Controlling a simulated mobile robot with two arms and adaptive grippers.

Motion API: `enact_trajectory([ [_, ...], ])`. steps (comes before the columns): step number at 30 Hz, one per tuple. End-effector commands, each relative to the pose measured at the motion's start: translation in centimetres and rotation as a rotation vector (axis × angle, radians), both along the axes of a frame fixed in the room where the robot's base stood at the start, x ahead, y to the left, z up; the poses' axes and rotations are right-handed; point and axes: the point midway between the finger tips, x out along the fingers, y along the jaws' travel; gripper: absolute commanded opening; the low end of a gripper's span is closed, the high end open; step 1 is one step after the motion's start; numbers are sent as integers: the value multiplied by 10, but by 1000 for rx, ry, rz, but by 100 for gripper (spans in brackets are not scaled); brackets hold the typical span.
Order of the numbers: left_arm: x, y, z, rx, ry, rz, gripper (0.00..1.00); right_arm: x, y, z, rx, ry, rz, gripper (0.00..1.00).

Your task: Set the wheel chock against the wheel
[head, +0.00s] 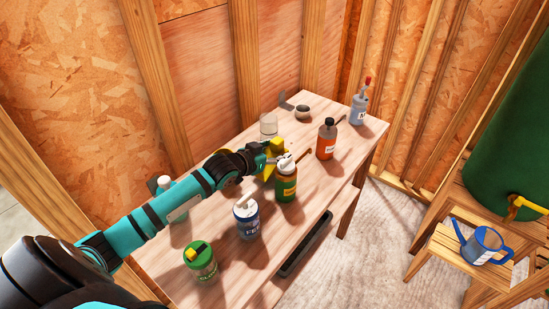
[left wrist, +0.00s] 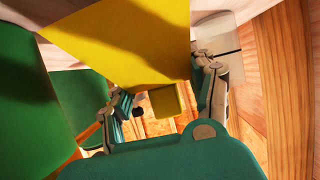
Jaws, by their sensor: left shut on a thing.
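My left gripper (head: 268,157) is over the workbench, among the bottles, shut on a yellow wedge-like piece that looks like the wheel chock (head: 277,146). In the left wrist view, the yellow chock (left wrist: 125,40) fills the upper middle between the fingers of the left gripper (left wrist: 163,92). No wheel shows in either view. My right gripper is not in view.
The workbench (head: 228,284) holds a green-lidded jar (head: 201,262), a white-and-blue container (head: 246,219), a brown bottle (head: 326,139), a grey bottle (head: 358,110) and a clear jar (head: 268,125). A blue watering can (head: 481,246) stands on a wooden step at right, below a green barrel (head: 503,150).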

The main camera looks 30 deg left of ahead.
Motion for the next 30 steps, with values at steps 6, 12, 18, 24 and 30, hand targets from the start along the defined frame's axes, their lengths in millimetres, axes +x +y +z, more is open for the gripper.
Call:
enact_trajectory([
  [6, 0, 0, -20, 0, -1, -1, 19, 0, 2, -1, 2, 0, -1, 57],
  [12, 0, 0, -21, 1, -1, 0, 19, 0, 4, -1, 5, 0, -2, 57],
  [18, 0, 0, -23, 0, 1, 0, 74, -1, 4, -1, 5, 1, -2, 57],
  [24, 0, 0, -22, 0, 1, 0, 80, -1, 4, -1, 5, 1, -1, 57],
  [30, -3, 0, -20, 0, 2, 0, 80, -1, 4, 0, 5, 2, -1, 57],
])
